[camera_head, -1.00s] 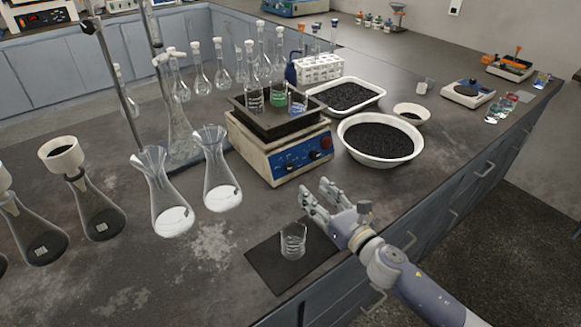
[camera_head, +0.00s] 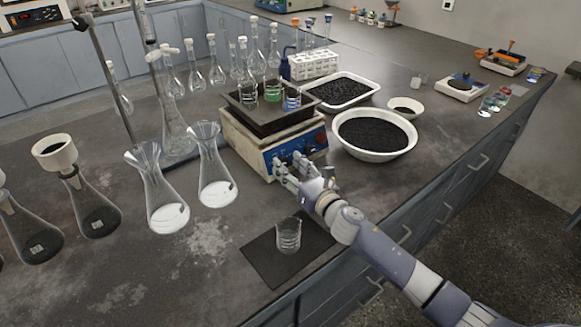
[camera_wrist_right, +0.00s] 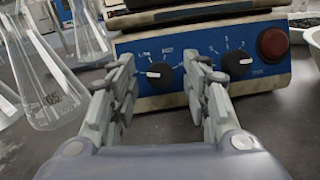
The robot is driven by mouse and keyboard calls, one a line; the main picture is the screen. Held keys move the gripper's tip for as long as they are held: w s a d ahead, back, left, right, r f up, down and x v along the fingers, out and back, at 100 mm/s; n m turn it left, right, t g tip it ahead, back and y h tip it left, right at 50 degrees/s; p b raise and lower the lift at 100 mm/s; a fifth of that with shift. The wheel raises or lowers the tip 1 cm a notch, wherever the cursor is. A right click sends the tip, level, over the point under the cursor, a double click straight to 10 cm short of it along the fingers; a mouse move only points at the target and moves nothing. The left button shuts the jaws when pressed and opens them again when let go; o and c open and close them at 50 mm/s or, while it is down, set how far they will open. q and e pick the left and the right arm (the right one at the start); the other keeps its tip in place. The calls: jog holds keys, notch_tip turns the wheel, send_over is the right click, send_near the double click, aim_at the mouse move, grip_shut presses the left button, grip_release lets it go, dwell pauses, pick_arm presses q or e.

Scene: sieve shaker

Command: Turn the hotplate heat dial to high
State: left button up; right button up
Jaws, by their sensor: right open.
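The hotplate (camera_head: 250,150) stands mid-bench with a blue front panel, which also shows in the right wrist view (camera_wrist_right: 200,40). The panel has a left dial (camera_wrist_right: 160,74), a right dial (camera_wrist_right: 237,62) and a red knob or button (camera_wrist_right: 273,44). The labels are too small to read surely. My right gripper (camera_head: 281,168) is open just in front of the panel. In the wrist view its fingers (camera_wrist_right: 158,95) frame the left dial, and the right finger is near the right dial. No contact shows. My left gripper is not in view.
Small beakers (camera_head: 270,92) stand on the hotplate's black top. A glass beaker (camera_head: 288,235) stands on a dark mat (camera_head: 262,262) near my right arm. Two flasks (camera_head: 216,175) stand left of the hotplate. A white bowl of black grains (camera_head: 375,155) is at its right.

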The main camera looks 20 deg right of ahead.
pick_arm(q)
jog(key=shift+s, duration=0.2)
pick_arm(e)
jog(key=c, duration=0.3)
grip_shut()
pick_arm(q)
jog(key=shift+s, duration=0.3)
